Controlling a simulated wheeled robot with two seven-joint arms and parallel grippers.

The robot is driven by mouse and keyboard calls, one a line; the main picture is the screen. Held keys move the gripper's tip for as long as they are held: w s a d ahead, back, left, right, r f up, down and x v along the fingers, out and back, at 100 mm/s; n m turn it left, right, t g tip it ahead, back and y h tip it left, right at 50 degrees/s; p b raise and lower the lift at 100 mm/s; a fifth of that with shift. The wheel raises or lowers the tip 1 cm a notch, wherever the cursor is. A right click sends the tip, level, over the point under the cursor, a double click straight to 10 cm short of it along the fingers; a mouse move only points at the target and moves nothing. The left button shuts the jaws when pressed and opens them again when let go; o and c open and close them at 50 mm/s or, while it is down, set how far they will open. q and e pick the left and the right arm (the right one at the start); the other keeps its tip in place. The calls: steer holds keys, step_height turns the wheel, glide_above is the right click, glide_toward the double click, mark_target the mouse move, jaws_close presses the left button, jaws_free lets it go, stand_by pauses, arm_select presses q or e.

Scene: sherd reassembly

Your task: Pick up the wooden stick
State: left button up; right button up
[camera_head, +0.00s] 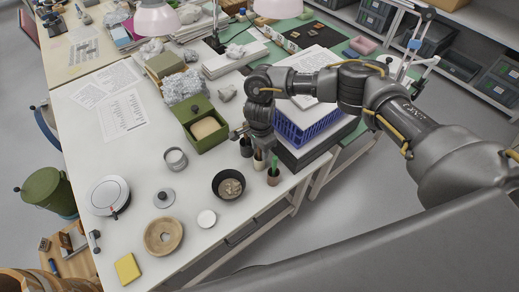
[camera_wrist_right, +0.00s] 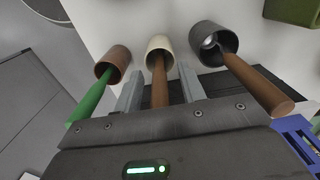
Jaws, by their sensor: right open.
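A brown wooden stick (camera_wrist_right: 160,92) stands in a cream cup (camera_wrist_right: 159,43) in the right wrist view. My right gripper (camera_wrist_right: 162,72) is open, with one finger on each side of this stick; I cannot tell whether either finger touches it. In the head view, the right gripper (camera_head: 255,141) points down over the cream cup (camera_head: 259,160) and hides most of the stick. A second, thicker brown handle (camera_wrist_right: 258,85) leans out of a dark cup (camera_wrist_right: 208,38) to the right in the wrist view. My left gripper is not in view.
A reddish-brown cup (camera_wrist_right: 112,62) with a green stick (camera_wrist_right: 92,98) stands beside the cream cup. A green box (camera_head: 202,129), a blue crate (camera_head: 303,128) and a black bowl (camera_head: 228,185) are close by. The white table's (camera_head: 140,165) edge is near the cups.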

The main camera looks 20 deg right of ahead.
jaws_close()
stand_by(0.3)
step_height(320, 180, up, 9)
steer(key=shift+b, duration=1.15)
steer(key=shift+r, duration=0.55)
